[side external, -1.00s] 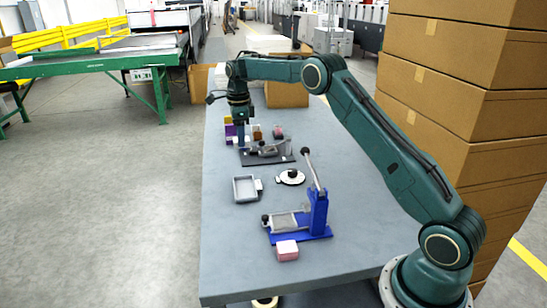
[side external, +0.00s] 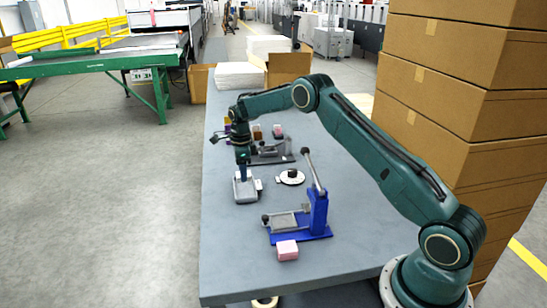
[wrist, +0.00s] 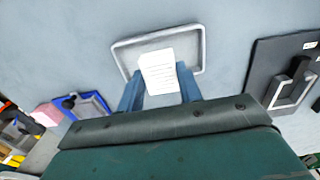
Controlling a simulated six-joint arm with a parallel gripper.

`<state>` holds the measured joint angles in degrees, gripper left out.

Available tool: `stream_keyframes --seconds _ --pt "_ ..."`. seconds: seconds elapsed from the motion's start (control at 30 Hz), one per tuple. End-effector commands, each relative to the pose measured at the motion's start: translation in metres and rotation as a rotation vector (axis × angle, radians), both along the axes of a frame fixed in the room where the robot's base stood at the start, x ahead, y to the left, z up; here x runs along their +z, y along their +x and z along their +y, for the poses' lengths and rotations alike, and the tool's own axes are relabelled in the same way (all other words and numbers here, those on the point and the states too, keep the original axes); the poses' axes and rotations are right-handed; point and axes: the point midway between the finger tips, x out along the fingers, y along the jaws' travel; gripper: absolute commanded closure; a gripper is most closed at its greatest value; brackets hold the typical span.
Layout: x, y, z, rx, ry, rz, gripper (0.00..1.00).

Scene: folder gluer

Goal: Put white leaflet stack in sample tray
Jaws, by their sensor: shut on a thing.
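The sample tray (side external: 254,199) is a shallow grey tray with a raised rim, on the table left of centre. It also shows in the wrist view (wrist: 199,50). My gripper (side external: 243,179) points down over the tray. In the wrist view my gripper (wrist: 158,90) has its two blue fingers shut on the white leaflet stack (wrist: 156,70), a small white block with printed lines. The stack lies within the tray's outline there; I cannot tell whether it touches the tray floor. In the side view the stack is not clearly distinguishable at the fingertips.
A dark fixture with a clamp (side external: 270,155) stands behind the tray, near several small coloured boxes. A round white disc with a black knob (side external: 291,177) is right of the tray. A blue press (side external: 318,215) and pink block (side external: 287,250) are in front. The table's left edge is near.

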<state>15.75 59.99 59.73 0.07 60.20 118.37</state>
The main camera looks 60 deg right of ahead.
Motion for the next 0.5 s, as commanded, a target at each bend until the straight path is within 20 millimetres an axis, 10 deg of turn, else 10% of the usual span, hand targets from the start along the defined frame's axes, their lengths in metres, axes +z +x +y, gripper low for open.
stream_keyframes --seconds 0.5 --pt "-0.042 0.000 0.000 0.000 0.001 0.001 0.94"
